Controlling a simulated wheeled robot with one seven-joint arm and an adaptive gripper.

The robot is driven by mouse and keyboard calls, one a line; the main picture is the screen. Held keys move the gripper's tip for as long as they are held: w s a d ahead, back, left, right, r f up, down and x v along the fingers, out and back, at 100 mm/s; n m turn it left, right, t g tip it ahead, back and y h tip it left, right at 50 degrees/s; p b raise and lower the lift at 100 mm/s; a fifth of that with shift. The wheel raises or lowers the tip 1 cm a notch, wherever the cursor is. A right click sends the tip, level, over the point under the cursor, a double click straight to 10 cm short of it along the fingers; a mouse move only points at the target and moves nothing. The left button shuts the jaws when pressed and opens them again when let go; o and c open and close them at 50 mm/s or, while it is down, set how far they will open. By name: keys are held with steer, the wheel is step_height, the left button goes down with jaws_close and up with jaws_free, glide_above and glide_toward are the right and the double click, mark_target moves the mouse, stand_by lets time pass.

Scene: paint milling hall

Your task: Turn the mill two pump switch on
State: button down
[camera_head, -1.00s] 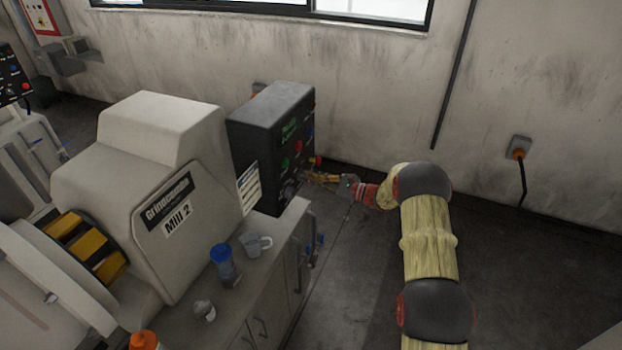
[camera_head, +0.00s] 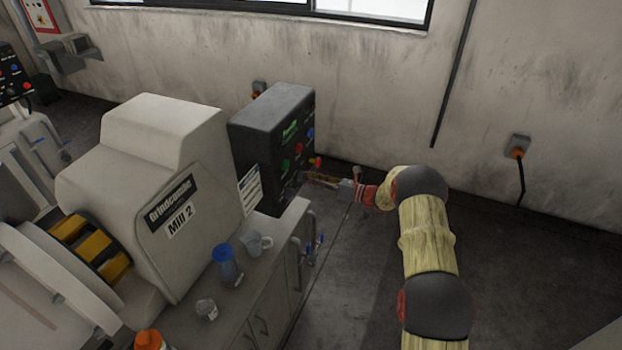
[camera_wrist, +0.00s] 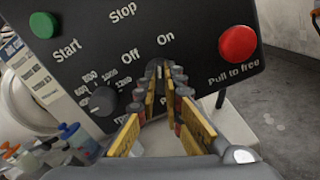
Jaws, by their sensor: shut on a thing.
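The dark control box (camera_head: 265,125) stands behind the Mill 2 housing (camera_head: 165,165). In the wrist view its panel (camera_wrist: 195,20) carries the labels Off and On above a small dark switch (camera_wrist: 156,66). My gripper (camera_wrist: 164,74) has its yellow fingers closed on this switch, one on each side. The fingertips hide much of it, so I cannot tell clearly which label it points to. In the head view my gripper (camera_head: 312,178) meets the lower front of the panel from the right.
A green Start button (camera_wrist: 43,25), a red Pull to free button (camera_wrist: 238,43) and a numbered dial (camera_wrist: 103,101) surround the switch. A mug (camera_head: 257,243), a blue-lidded bottle (camera_head: 227,264) and a small jar (camera_head: 206,309) stand on the bench. Floor to the right is clear.

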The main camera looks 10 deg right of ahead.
steer(key=shift+m, duration=0.6)
steer(key=c, duration=1.9)
jaws_free()
steer(key=shift+d, duration=0.1)
steer(key=v, duration=1.2)
